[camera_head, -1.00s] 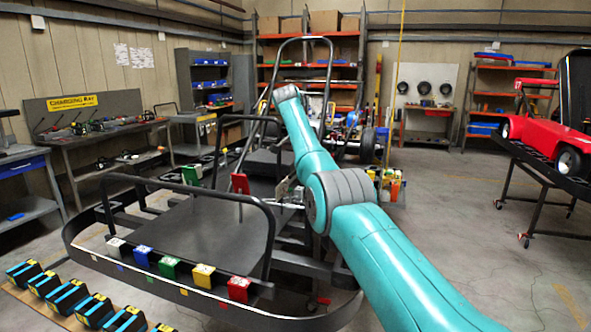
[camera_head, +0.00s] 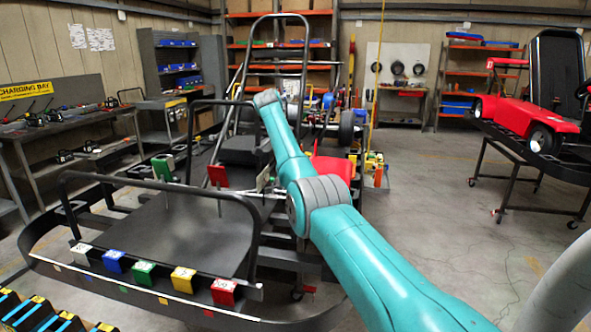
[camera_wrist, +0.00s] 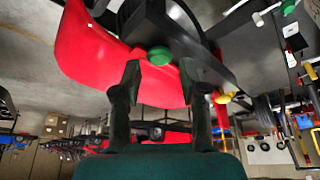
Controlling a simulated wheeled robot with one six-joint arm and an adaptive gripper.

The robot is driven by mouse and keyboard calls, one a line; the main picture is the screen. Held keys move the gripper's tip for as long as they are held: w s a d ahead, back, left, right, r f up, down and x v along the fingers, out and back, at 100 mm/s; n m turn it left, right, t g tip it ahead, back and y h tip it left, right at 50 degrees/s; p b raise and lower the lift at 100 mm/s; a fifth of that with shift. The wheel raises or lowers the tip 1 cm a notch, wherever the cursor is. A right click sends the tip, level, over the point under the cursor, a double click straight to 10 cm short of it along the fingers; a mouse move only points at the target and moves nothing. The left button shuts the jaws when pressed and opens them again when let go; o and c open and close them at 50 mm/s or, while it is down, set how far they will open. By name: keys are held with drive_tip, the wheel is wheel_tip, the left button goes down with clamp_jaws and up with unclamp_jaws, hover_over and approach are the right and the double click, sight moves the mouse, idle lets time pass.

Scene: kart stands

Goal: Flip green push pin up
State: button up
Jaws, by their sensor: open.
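The green push pin (camera_wrist: 159,55) shows in the wrist view as a round green knob at the edge of a black block (camera_wrist: 165,27). My gripper (camera_wrist: 160,74) is open. Its two dark fingers stand apart, one on each side below the knob in the picture, with the knob appearing between and just past the fingertips. I cannot tell whether they touch it. In the head view, my arm hides the pin and the gripper.
A red panel (camera_wrist: 90,50) lies close to the fingers in the wrist view. A yellow knob (camera_wrist: 222,98) is at their right. The kart frame (camera_head: 160,230) carries coloured blocks. A red kart (camera_head: 515,100) stands on a stand at right; floor between is open.

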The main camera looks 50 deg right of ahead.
drive_tip(key=shift+x, duration=1.05)
clamp_jaws()
drive_tip(key=shift+r, duration=0.85)
unclamp_jaws()
drive_tip(key=v, duration=1.2)
